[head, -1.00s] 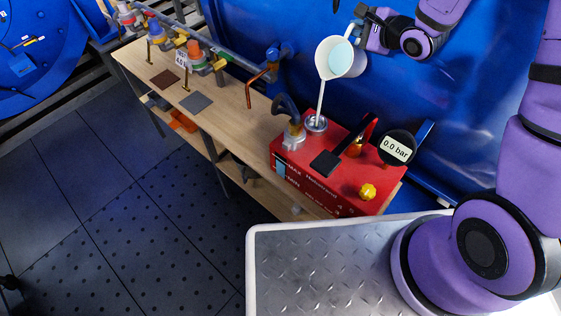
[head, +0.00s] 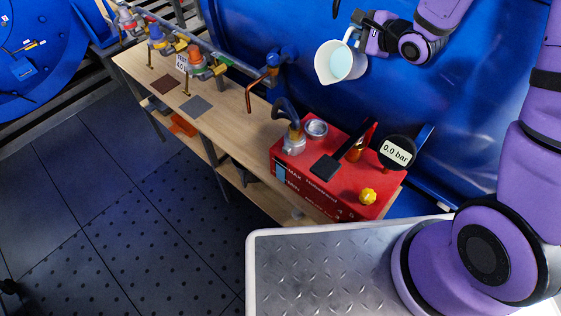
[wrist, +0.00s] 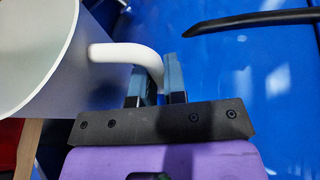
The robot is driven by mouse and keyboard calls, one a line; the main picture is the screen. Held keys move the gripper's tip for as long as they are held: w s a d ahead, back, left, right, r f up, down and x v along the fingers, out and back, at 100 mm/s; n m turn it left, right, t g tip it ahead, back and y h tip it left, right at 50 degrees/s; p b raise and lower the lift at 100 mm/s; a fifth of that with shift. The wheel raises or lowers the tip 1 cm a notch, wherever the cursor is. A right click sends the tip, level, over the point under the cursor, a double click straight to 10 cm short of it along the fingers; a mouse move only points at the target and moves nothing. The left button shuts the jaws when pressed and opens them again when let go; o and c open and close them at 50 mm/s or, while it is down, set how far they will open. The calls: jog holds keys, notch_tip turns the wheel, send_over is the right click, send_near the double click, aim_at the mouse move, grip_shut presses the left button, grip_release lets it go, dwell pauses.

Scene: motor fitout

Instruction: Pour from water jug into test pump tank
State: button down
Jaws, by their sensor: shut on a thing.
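The white water jug (head: 327,70) is held up above the red test pump tank (head: 310,184) in the head view, tilted with its mouth toward the camera and to the left. Pale blue water shows inside it. No stream falls from its lip. My gripper (head: 360,28) is shut on the jug's handle; in the wrist view my gripper (wrist: 157,85) pinches the white handle (wrist: 125,53) beside the jug body (wrist: 45,50). The tank's round filler opening (head: 316,128) lies below the jug, on the tank's top. The water level inside the tank cannot be told.
The tank stands at the near end of a wooden bench (head: 228,115). A gauge reading 0.0 bar (head: 397,152), a black pump handle (head: 325,166) and a yellow knob (head: 368,195) are on it. Pipes with valves (head: 195,55) run along the bench. A blue wall is behind.

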jog(key=shift+r, duration=0.1)
dwell(0.3)
jog(key=shift+s+a+r, duration=0.15)
jog(key=shift+r, duration=0.05)
dwell(0.6)
jog(key=shift+s+a+r+n, duration=0.15)
jog(key=shift+r+n, duration=0.1)
jog(key=shift+n, duration=0.05)
jog(key=shift+r, duration=0.1)
dwell(0.3)
jog(key=shift+s+a+r+t, duration=0.1)
jog(key=shift+s+r+t, duration=0.1)
jog(key=shift+t, duration=0.1)
jog(key=shift+a+n, duration=0.1)
jog(key=shift+n, duration=0.2)
jog(key=shift+s+a+r, duration=0.1)
jog(key=shift+r, duration=0.1)
jog(key=shift+s+a+r, duration=0.1)
dwell(0.6)
